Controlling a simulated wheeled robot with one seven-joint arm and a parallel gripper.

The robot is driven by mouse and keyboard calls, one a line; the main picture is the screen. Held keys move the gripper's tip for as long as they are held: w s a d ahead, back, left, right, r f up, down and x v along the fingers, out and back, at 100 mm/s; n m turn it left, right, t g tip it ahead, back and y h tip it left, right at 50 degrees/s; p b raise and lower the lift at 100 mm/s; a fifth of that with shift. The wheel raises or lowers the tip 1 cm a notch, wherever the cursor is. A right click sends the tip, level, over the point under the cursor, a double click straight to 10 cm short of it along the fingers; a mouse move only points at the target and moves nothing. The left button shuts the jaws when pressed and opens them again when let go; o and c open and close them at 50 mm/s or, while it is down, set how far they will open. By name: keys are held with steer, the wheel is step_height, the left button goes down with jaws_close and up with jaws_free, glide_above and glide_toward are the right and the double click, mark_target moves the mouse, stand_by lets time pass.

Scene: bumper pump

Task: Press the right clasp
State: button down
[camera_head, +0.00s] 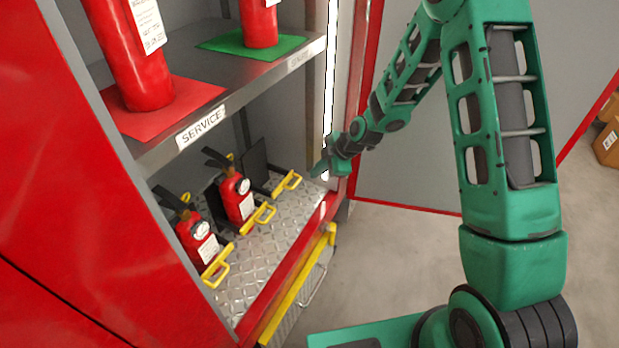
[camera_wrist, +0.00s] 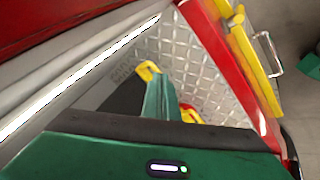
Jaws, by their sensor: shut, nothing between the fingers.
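The right clasp (camera_head: 287,184) is a yellow looped handle at the right end of the lower shelf, beside a dark upright plate (camera_head: 254,158). No extinguisher stands at this place. My gripper (camera_head: 318,170) is shut and empty, a little right of and above that clasp in the head view. In the wrist view, my green fingers (camera_wrist: 158,90) point toward a yellow clasp part (camera_wrist: 149,70) and overlap its edge. I cannot tell whether they touch. Part of the clasp is hidden behind the fingers there.
Two small red extinguishers, one in the middle (camera_head: 238,196) and one at left (camera_head: 197,238), stand behind yellow clasps (camera_head: 258,217). The SERVICE shelf (camera_head: 170,135) hangs above. A red cabinet edge and yellow rail (camera_head: 300,285) run along the front. Open floor lies to the right.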

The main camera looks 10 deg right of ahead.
steer(key=shift+v, duration=2.1)
steer(key=s+d+r+m+g+h, duration=0.1)
steer(key=s+d+r+m+h, duration=0.1)
steer(key=s+d+r+m, duration=0.6)
steer(key=s+d+r+m+g+h, duration=0.1)
steer(key=s+d+r+m+h, duration=0.25)
steer(key=s+d+r, duration=0.45)
steer(key=s+d+r+m+g, duration=0.1)
steer(key=s+d+m, duration=0.3)
steer(key=s, duration=0.8)
steer(key=s+d+r+m+g, duration=0.1)
steer(key=s+d+r+m, duration=0.2)
steer(key=s+m, duration=0.6)
steer(key=s+d, duration=0.1)
steer(key=s, duration=0.2)
steer(key=shift+s+g+y, duration=0.2)
steer(key=shift+g+y, duration=0.15)
steer(key=shift+g, duration=0.05)
steer(key=shift+s+m, duration=0.1)
steer(key=shift+m, duration=0.15)
